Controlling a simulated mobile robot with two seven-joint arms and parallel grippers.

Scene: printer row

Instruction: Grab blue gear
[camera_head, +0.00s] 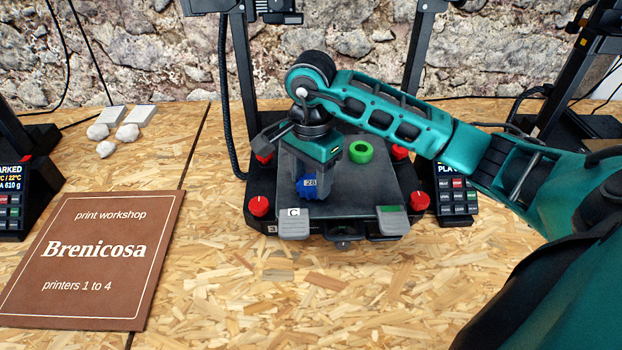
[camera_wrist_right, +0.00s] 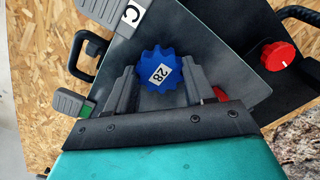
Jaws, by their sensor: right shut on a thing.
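The blue gear (camera_head: 309,187) carries a white label reading 28. It is at the front left part of the printer's dark bed plate (camera_head: 345,205). My right gripper (camera_head: 310,182) points down over it and is shut on it. In the right wrist view the gear (camera_wrist_right: 150,72) sits between the two grey fingers of the right gripper (camera_wrist_right: 153,88). Whether the gear touches the plate or is just above it, I cannot tell. My left gripper is in neither view.
A green ring (camera_head: 361,152) lies on the plate behind the gear. Red knobs (camera_head: 258,205) stand at the bed corners, and grey clips, one marked C (camera_head: 293,224), at its front edge. A brown Brenicosa sign (camera_head: 92,255) lies at left. The wooden table in front is clear.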

